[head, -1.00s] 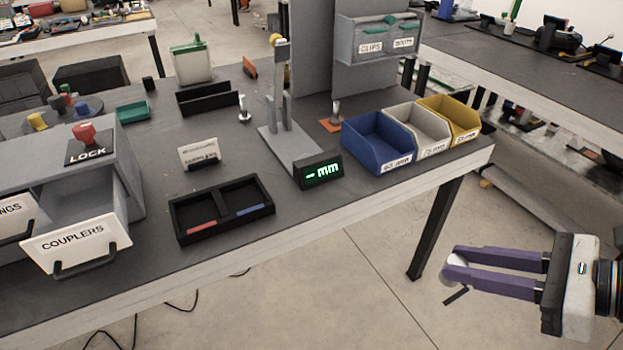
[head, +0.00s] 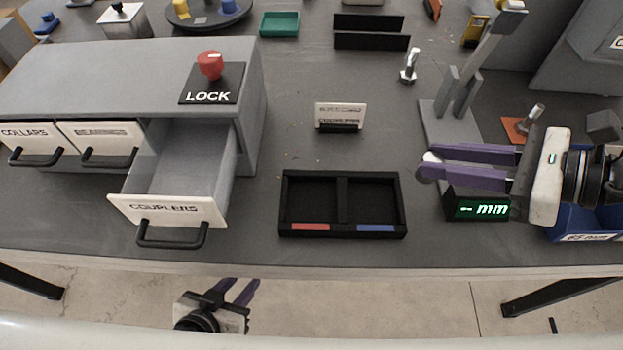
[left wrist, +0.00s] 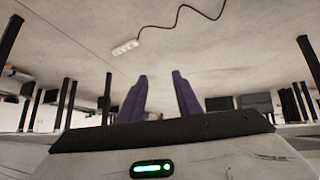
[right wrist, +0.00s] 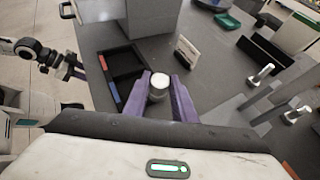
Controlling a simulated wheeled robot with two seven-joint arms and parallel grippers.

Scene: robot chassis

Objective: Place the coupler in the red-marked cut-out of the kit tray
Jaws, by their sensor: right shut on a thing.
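The coupler (right wrist: 158,86) is a small pale cylinder; in the head view its end (head: 429,160) shows at the fingertips. My right gripper (head: 428,168) is shut on it, to the right of the kit tray and above the bench. The black kit tray (head: 343,176) has two cut-outs: the left one has a red mark (head: 310,227), the right one a blue mark (head: 376,228). Both look empty. The tray also shows in the right wrist view (right wrist: 112,68). My left gripper (head: 242,284) is below the bench's front edge, its fingers apart and empty in the left wrist view (left wrist: 160,80).
The open couplers drawer (head: 167,210) juts out left of the tray. A LOCK button (head: 210,66) tops the cabinet. A sign (head: 340,115) stands behind the tray. The mm display (head: 478,207) and gauge stand (head: 452,120) are to the right, near my right gripper.

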